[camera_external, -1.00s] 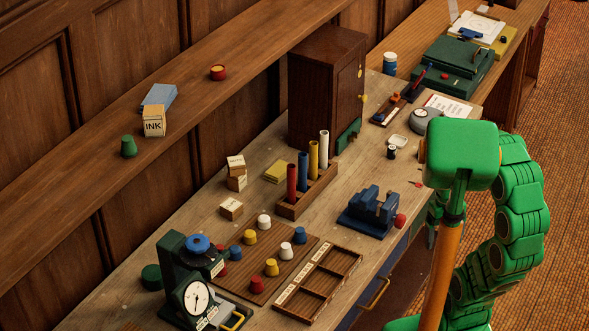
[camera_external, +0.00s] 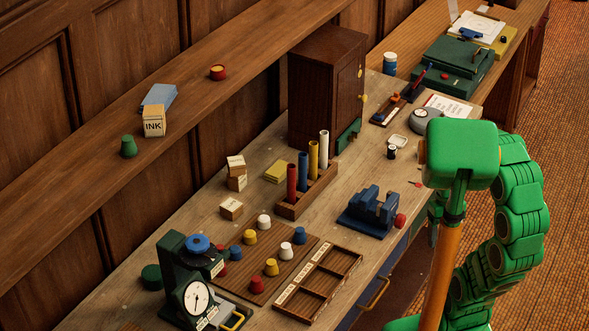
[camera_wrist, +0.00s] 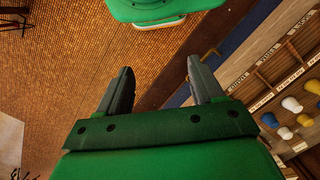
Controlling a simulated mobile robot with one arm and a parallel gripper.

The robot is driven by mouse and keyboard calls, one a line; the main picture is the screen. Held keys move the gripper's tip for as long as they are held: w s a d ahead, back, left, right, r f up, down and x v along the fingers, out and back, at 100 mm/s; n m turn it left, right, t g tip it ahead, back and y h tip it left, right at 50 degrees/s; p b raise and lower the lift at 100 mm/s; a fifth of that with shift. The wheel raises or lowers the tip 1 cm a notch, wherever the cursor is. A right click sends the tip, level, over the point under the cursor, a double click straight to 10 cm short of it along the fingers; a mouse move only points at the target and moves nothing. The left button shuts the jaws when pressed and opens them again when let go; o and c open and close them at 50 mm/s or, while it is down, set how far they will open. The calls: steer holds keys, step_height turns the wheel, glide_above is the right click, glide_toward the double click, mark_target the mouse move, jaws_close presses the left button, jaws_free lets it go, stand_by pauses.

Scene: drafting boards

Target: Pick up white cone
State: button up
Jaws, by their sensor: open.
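Two white cones stand on the brown peg board (camera_external: 230,277) on the bench. One white cone (camera_external: 264,221) is at the back; the other white cone (camera_external: 286,250) is nearer the divided tray. My gripper (camera_wrist: 160,66) is open and empty, over the tiled floor and off the bench edge, well apart from the cones. In the external view it is mostly hidden behind my own body.
Yellow (camera_external: 271,267), blue (camera_external: 300,235) and red (camera_external: 257,284) cones stand close around the white ones. A divided tray (camera_external: 347,262) lies in front. A dial press (camera_external: 195,300), tube rack (camera_external: 290,211) and blue vise (camera_external: 368,213) stand nearby.

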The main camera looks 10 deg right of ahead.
steer(key=w+a+n+g+y, duration=0.2)
steer(key=w+a+n+y, duration=0.1)
steer(key=w+a+n, duration=0.65)
steer(key=w+a+n+g+y, duration=0.25)
steer(key=w+a+n, duration=0.45)
steer(key=a, duration=0.5)
steer(key=n+y, duration=0.5)
steer(key=n, duration=0.3)
glide_toward(289, 244)
steer(key=shift+s+a+g, duration=0.15)
steer(key=shift+a+g, duration=0.3)
steer(key=shift+a, duration=0.6)
steer(key=shift+w+a+f, duration=0.1)
steer(key=shift+w+f, duration=0.1)
steer(key=shift+f, duration=0.15)
steer(key=shift+a+f, duration=0.15)
steer(key=shift+a, duration=0.05)
steer(key=shift+x, duration=1.05)
steer(key=s+a+f, duration=0.2)
steer(key=shift+s+a+f, duration=0.1)
steer(key=shift+s+a, duration=0.05)
steer(key=shift+s, duration=0.2)
steer(key=shift+s+a+f, duration=0.2)
steer(key=shift+a+f, duration=0.05)
steer(key=shift+a, duration=0.15)
steer(key=c, duration=1.1)
